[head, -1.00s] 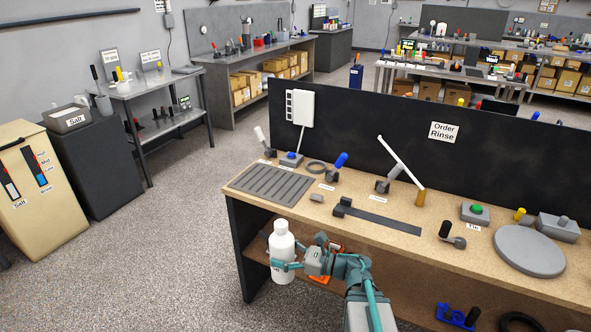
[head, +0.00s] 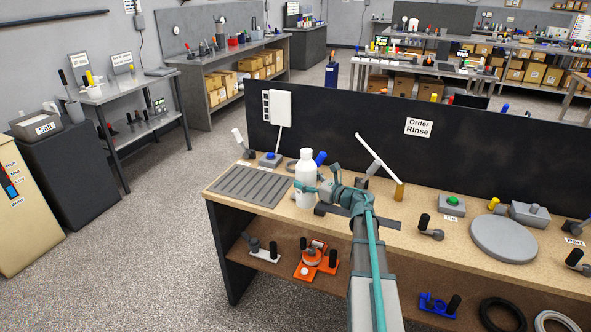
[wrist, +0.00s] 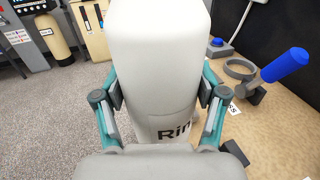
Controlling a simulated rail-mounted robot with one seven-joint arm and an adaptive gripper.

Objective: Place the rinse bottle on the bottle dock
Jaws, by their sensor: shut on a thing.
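The rinse bottle (head: 306,180) is white, upright, with a narrower white top. In the head view it appears over the bench's left part, beside the ribbed grey tray; I cannot tell whether its base touches the wood. My gripper (head: 317,188) is shut around its body from the right. In the wrist view the bottle (wrist: 158,60) fills the middle between both fingers, with part of a "Rin" label showing. A flat dark ring (wrist: 240,69) lies on the bench behind it, largely hidden in the head view. I cannot tell which piece is the bottle dock.
The ribbed grey tray (head: 248,186) lies left of the bottle. A blue-handled lever (wrist: 286,66) and a blue-button box (wrist: 219,48) stand behind it. A slanted white bar (head: 377,155) rises to the right. A black panel (head: 340,135) closes the back.

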